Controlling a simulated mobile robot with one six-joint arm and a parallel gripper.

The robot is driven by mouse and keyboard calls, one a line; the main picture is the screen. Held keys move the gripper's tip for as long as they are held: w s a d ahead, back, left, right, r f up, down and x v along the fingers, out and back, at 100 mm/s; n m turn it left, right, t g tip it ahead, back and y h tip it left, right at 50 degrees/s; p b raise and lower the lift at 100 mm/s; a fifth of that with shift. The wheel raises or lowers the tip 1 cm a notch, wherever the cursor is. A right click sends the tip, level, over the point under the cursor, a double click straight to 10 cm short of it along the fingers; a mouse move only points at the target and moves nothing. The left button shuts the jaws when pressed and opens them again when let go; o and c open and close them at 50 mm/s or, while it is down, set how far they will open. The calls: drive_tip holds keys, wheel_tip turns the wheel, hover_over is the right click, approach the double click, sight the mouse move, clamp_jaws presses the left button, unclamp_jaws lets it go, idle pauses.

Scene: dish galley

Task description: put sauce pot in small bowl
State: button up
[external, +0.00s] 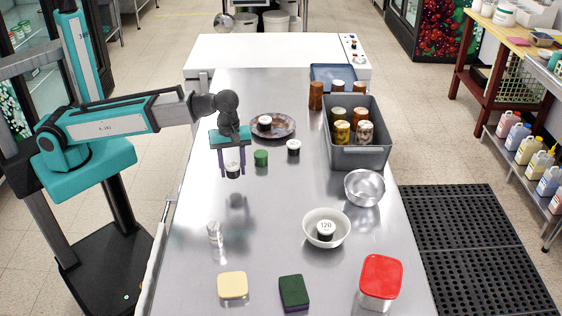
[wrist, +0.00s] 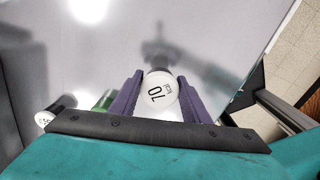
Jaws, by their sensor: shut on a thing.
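My gripper (external: 232,172) is shut on a small sauce pot (external: 233,171) with a white lid and dark body, held above the left side of the steel table. In the wrist view the pot (wrist: 161,97) sits between the two purple fingers, its lid marked 70. A white bowl (external: 341,236) stands on the table at right of centre, with another pot (external: 326,230) marked 120 inside it. A shiny metal bowl (external: 365,188) stands behind it and looks empty. I cannot tell which bowl the task calls small.
A green pot (external: 261,158) and a black pot (external: 294,148) with a white lid stand right of my gripper. A brown plate (external: 285,131) holds another pot. A grey crate (external: 360,158) holds several jars. A clear shaker (external: 215,235), sponges and a red-lidded tub (external: 380,280) are nearer.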

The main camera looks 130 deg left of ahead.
drive_tip(key=w+d+r+m+p, duration=0.1)
drive_tip(key=w+d+m, duration=0.2)
drive_tip(key=w+d, duration=0.2)
drive_tip(key=w+d+r+m+p, duration=0.1)
drive_tip(key=w+d+m, duration=0.3)
drive_tip(key=d, duration=0.5)
drive_tip(key=w+d+r+m+p, duration=0.1)
drive_tip(key=w+d+r+m, duration=0.1)
drive_tip(key=w+d, duration=0.4)
drive_tip(key=shift+d+r+m, duration=0.3)
drive_tip(key=shift+d+m, duration=0.25)
drive_tip(key=shift+m, duration=0.15)
drive_tip(key=d+m, duration=0.3)
drive_tip(key=d, duration=0.2)
drive_tip(key=m+b, duration=0.3)
drive_tip(key=m, duration=0.6)
hover_over(165, 278)
drive_tip(key=a, duration=0.1)
wheel_tip(165, 278, down, 5)
drive_tip(key=shift+w+f, duration=0.1)
drive_tip(key=shift+w, duration=0.05)
drive_tip(key=shift+d+f+m, duration=0.1)
drive_tip(key=shift+d+m, duration=0.45)
drive_tip(key=shift+m, duration=0.05)
